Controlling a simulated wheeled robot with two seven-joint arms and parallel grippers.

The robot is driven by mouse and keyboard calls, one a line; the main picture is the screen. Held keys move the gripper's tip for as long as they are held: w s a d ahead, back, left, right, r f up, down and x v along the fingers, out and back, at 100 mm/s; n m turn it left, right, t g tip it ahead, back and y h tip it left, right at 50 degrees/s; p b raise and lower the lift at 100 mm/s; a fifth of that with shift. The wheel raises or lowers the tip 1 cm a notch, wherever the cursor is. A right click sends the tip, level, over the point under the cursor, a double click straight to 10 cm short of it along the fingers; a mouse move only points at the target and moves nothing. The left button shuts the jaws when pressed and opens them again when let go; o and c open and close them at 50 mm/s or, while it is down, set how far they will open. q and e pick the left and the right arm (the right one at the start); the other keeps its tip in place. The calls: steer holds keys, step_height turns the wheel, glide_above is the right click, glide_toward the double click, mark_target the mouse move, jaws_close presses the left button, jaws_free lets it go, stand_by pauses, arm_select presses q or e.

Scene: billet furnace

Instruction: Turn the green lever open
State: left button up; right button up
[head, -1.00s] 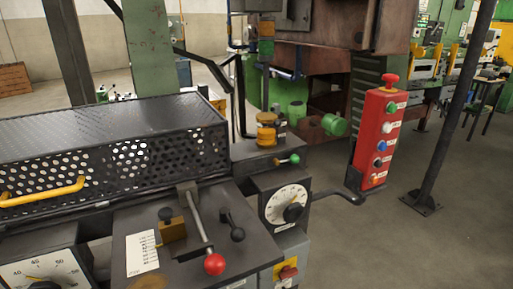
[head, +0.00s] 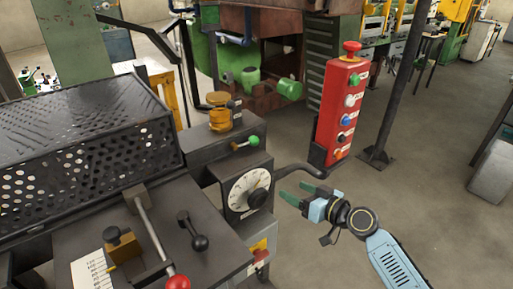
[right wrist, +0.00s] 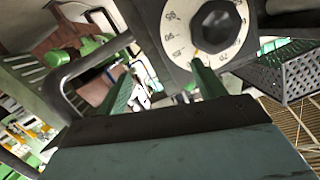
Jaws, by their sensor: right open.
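The green lever (head: 250,142) is a short rod with a green ball end, on the dark block above the dial in the head view. My right gripper (head: 286,192) is open and empty, with green fingers. In the head view it is to the right of the dial and below and right of the green ball, apart from it. In the right wrist view the open fingers (right wrist: 165,85) point towards the dial face. I cannot make out the green lever there. My left gripper is not in view.
A white dial (head: 247,190) with a black knob is below the lever. A bent dark bar (head: 298,168) runs from the dial box towards the red button post (head: 340,110). A red-ball lever (head: 177,282) and a black-knob lever (head: 192,232) stand on the left panel.

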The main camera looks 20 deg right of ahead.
steer(key=n+t+y, duration=0.1)
steer(key=n+y, duration=0.1)
glide_toward(254, 143)
steer(key=v, duration=0.4)
steer(key=p+x, duration=0.2)
steer(key=x, duration=1.1)
